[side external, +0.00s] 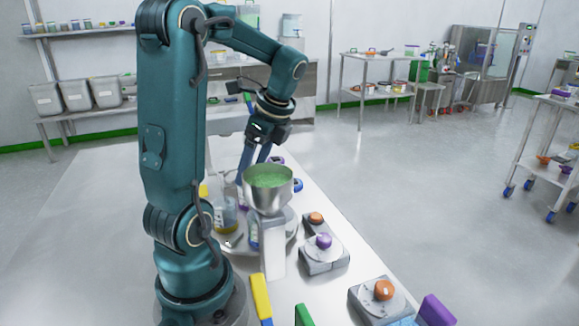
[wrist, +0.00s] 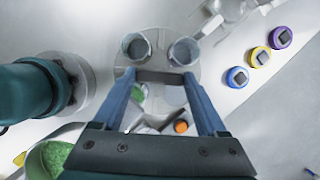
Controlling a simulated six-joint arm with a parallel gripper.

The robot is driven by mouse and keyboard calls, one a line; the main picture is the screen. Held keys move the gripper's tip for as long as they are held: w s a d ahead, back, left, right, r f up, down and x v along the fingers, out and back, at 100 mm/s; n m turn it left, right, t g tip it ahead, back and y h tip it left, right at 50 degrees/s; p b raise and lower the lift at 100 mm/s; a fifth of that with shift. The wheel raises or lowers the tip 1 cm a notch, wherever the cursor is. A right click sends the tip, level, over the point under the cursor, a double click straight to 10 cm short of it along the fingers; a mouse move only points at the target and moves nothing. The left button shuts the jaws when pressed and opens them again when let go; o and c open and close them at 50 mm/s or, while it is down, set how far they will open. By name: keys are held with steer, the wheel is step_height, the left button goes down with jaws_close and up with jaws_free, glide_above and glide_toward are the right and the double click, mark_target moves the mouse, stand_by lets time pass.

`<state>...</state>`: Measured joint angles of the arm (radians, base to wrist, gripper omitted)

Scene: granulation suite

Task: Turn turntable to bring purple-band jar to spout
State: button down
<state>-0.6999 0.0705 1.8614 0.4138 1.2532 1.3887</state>
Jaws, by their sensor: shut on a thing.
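The grey turntable (side external: 290,229) stands on the bench, partly hidden behind the hopper's post; its disc also shows in the wrist view (wrist: 172,96). Two open jars, a left one (wrist: 137,46) and a right one (wrist: 185,52), stand at its far side; their bands cannot be read from above. In the side view a jar (side external: 225,216) shows yellowish at the left, and a bluish-purple one (side external: 253,236) is mostly hidden. The steel hopper (side external: 268,194) holds green granules; its spout is hidden. My gripper (wrist: 160,78) is shut on a dark grey bar (wrist: 161,77) over the disc.
Purple (wrist: 281,37), yellow (wrist: 260,57) and blue (wrist: 237,77) round pieces lie in a row right of the turntable. The bench's left part is clear.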

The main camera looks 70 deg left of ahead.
steer(key=shift+m, duration=0.4)
steer(key=shift+s+d+m+t+y, duration=0.1)
steer(key=shift+m+t+y, duration=0.3)
steer(key=shift+m, duration=0.9)
steer(key=shift+m+t+y, duration=0.2)
steer(key=shift+m+t, duration=0.4)
steer(key=shift+m, duration=0.7)
steer(key=shift+s+m+t, duration=0.1)
steer(key=shift+m+t, duration=0.4)
steer(key=shift+m, duration=0.75)
steer(key=shift+s+m+t, duration=0.1)
steer(key=shift+m+t, duration=0.4)
steer(key=shift+m, duration=1.35)
jaws_free()
steer(key=shift+r, duration=0.1)
steer(key=shift+v, duration=2.55)
